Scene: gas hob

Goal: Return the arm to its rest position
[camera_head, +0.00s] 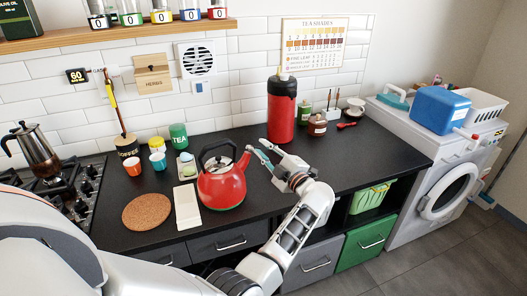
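My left arm comes in along the bottom from the left and reaches up over the counter (150,236). Its gripper (257,147) is just right of the red kettle (222,190), near the spout. The fingers look spread and hold nothing that I can see. I cannot tell whether a finger touches the spout. The kettle stands upright on the counter, its dark handle on top. My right gripper is not in view.
A white rectangular rest (187,207) and a cork mat (147,212) lie left of the kettle. A red flask (281,112) stands behind the gripper. A moka pot (39,157) is on the hob at left. The counter's right part is mostly clear.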

